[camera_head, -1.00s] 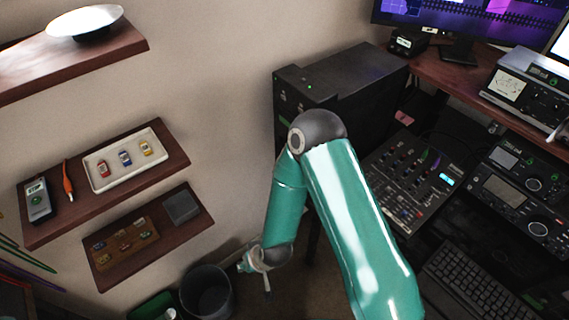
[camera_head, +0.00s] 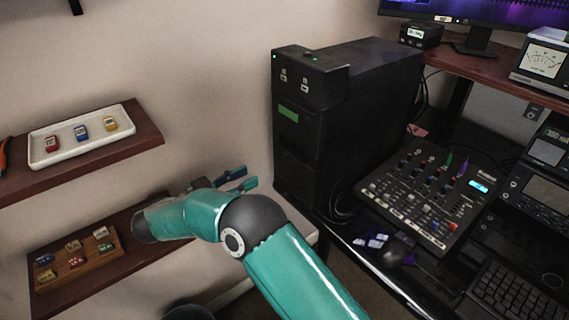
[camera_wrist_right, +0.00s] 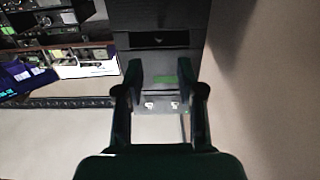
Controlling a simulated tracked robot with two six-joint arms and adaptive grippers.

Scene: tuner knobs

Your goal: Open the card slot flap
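A black computer tower (camera_head: 345,95) stands against the wall in the head view. Its front has a green patch (camera_head: 288,113) and two small white marks above it. The right wrist view shows the same green patch (camera_wrist_right: 165,79), the white marks and a dark recess. I cannot tell which part is the card slot flap, or whether it is open. My right gripper (camera_head: 250,177) is open and empty, to the left of the tower's front and apart from it. In the right wrist view, its fingers (camera_wrist_right: 160,68) frame the tower front. My left gripper is out of view.
A white tray (camera_head: 68,156) with red, blue and yellow items sits on the upper wall shelf. A wooden holder (camera_head: 110,262) with several small items is on the lower shelf, near my right arm.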

